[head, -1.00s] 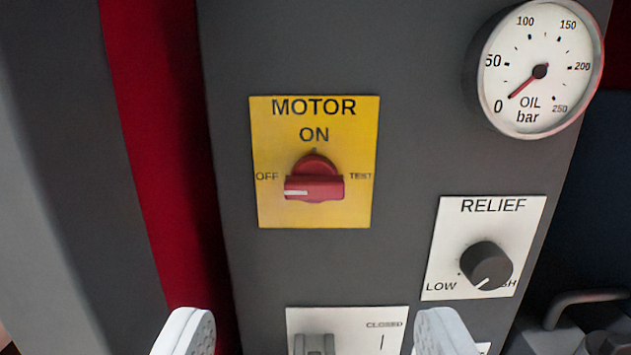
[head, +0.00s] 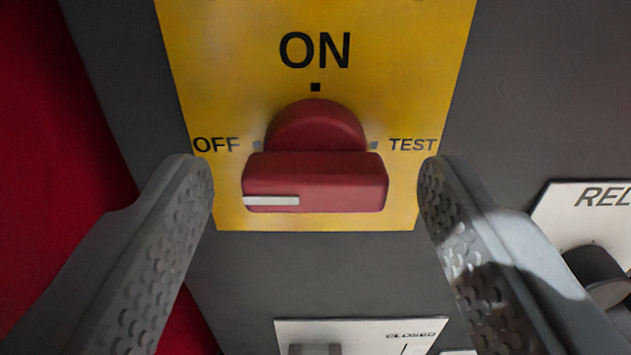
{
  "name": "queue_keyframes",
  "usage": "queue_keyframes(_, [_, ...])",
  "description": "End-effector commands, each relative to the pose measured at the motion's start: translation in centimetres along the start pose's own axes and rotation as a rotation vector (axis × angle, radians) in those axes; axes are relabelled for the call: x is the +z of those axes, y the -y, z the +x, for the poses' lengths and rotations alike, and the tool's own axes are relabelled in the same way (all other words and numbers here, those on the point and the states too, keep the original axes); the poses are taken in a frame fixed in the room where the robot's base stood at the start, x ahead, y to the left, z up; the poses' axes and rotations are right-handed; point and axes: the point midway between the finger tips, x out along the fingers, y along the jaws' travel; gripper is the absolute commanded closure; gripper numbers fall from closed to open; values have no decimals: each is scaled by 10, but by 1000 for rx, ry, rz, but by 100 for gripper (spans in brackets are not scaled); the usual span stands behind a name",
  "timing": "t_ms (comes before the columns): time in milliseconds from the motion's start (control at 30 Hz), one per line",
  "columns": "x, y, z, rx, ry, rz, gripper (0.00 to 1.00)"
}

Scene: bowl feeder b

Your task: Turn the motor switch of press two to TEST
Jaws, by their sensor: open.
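The motor switch (head: 315,182) is a red rotary knob on a yellow plate (head: 405,60) marked OFF, ON and TEST. Its handle lies horizontal, and the white pointer line (head: 271,201) is at its left end, toward OFF. My gripper (head: 316,172) is open. One finger is left of the knob and the other is right of it, with a gap visible on both sides. The fingertips partly overlap the plate's lower side edges in the view. No contact with the knob shows.
The grey panel (head: 310,268) carries a white plate marked CLOSED (head: 375,332) below the switch. A dark relief knob (head: 597,275) on a white plate is at the right, partly behind my right finger. A red surface (head: 50,120) lies at the left.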

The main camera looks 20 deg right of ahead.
Motion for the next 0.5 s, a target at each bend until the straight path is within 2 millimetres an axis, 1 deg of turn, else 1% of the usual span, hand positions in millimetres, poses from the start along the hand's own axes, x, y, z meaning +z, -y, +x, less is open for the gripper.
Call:
queue_keyframes(100, [0,0,0,0,0,0,41])
queue_keyframes(133, [0,0,0,0,0,0,43])
queue_keyframes(267, [0,0,0,0,0,0,68])
queue_keyframes(300, [0,0,0,0,0,0,76])
queue_keyframes(333, [0,0,0,0,0,0,82])
queue_keyframes(367, [0,0,0,0,0,0,85])
queue_keyframes(500, [0,0,0,0,0,4,85])
